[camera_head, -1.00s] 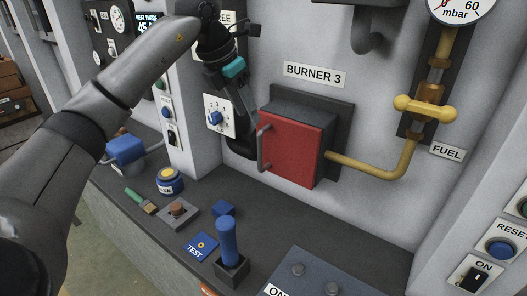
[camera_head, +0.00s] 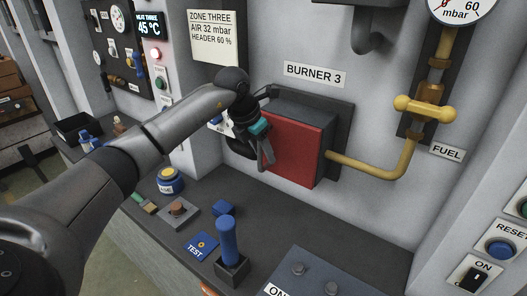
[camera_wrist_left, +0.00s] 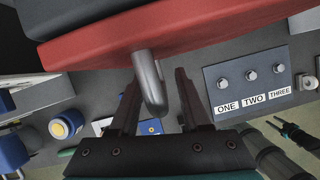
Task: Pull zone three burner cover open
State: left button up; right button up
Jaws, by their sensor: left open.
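The burner cover (camera_head: 293,150) is a red panel on a dark box under the BURNER 3 label (camera_head: 315,75). It sits closed against the box. It also shows in the left wrist view as a red slab (camera_wrist_left: 190,32) with a grey bar handle (camera_wrist_left: 148,82). My left gripper (camera_head: 268,160) is at the cover's left side and hides the handle in the head view. In the left wrist view my left gripper (camera_wrist_left: 155,92) is open, with the handle between its two fingers. I cannot tell whether a finger touches it.
A yellow fuel pipe (camera_head: 375,173) runs from the box's right side.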

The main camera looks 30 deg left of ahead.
pick_arm(q)
jog(key=shift+f, duration=0.15)
jog(key=shift+c, duration=0.3)
grip_shut()
dwell(1.1)
